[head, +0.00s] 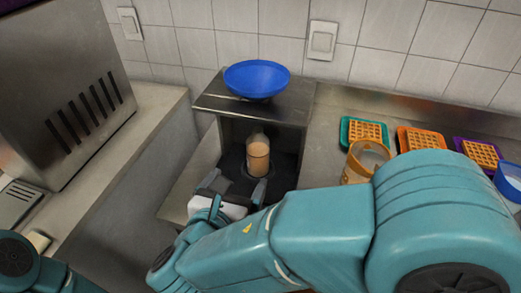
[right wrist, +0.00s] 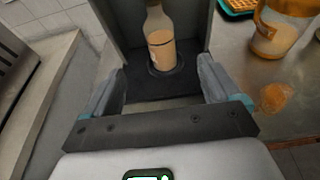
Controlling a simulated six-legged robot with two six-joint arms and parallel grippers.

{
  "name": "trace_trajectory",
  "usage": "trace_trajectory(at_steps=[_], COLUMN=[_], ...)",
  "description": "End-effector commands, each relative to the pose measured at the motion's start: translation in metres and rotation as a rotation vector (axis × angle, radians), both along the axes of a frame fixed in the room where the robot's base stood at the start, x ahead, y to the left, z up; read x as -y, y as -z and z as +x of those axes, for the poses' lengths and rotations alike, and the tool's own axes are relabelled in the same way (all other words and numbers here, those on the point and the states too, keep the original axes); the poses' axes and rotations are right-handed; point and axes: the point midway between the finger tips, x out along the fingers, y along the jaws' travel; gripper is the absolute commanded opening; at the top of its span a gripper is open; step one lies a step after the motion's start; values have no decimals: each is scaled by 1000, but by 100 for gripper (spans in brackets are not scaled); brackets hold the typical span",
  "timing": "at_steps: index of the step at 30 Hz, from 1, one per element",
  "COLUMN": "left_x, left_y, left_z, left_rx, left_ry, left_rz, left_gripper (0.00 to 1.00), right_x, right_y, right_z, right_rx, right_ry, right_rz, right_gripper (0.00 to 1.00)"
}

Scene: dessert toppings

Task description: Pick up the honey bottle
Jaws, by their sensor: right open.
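The honey bottle (head: 258,160) looks like a clear bottle with a peach-coloured filling. It stands upright inside a dark open-fronted box (head: 204,150). In the right wrist view the bottle (right wrist: 161,48) is upright on a dark round base, its top cut off by the frame. My right gripper (head: 234,187) is at the box's open front, with its fingers spread and nothing between them. In the right wrist view the fingers (right wrist: 162,80) are on either side of the bottle's line, short of it and not touching it. My left gripper is not in view.
A blue bowl (head: 256,80) sits on top of the box. An orange-rimmed jar (head: 364,160) and waffles on teal (head: 363,131), orange (head: 420,138) and purple (head: 482,152) trays stand right. A blue-rimmed container (head: 510,180) is at the right edge. A metal machine (head: 65,90) stands left.

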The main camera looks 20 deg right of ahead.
Motion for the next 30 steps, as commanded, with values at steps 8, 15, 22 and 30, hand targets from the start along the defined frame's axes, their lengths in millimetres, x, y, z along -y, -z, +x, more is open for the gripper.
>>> trace_trajectory(at_steps=[8,15,22,30], left_x=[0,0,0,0], left_y=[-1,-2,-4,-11], left_z=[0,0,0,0], left_rx=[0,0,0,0], left_ry=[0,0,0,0], left_rz=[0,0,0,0], left_gripper=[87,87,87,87], right_x=[21,47,57,80], right_y=[14,28,34,46], right_z=[29,68,84,119], right_rx=[-3,-1,-2,-2], right_ry=[7,4,2,3], right_rz=[-1,0,-1,0], right_gripper=[90,90,90,90])
